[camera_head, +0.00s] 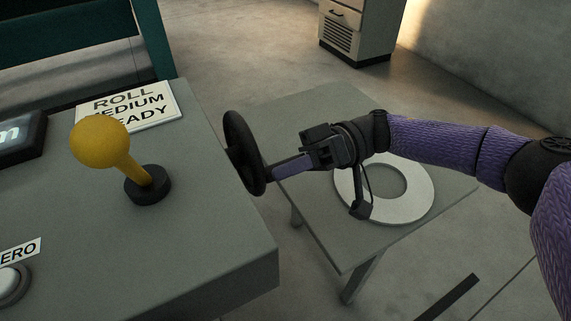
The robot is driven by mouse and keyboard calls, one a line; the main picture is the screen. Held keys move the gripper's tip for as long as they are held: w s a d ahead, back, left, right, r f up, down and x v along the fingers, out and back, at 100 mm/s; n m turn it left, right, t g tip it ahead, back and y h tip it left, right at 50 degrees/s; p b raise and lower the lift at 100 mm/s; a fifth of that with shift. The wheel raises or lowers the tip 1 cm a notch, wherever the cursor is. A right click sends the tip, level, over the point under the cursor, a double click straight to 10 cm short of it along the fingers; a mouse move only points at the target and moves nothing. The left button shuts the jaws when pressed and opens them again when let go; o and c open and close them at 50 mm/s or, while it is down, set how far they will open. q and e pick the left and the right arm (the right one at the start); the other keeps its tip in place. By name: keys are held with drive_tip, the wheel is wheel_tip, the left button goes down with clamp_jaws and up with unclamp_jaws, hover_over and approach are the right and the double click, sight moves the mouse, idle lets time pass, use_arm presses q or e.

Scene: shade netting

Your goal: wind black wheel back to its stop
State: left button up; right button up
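The black wheel (240,150) is on the right side of the grey console (215,255), seen nearly edge-on. My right gripper (272,174) comes in from the right with its fingers pointing left at the wheel. The fingertips are at the lower right part of the wheel's rim. From this angle I cannot tell whether they touch it or have closed on part of it. The wheel's mounting on the console is mostly hidden. My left gripper is out of view.
A yellow ball-topped lever (102,143) stands on the console, by a sign (150,108) reading ROLL MEDIUM READY, a dark display (20,138) and a ZERO button (12,282). A small table (345,245) with a white ring (415,205) is below my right arm. A cabinet (358,35) stands behind.

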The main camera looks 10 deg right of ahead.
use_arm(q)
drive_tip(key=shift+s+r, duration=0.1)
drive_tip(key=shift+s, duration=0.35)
use_arm(e)
drive_tip(key=shift+f, duration=0.1)
clamp_jaws()
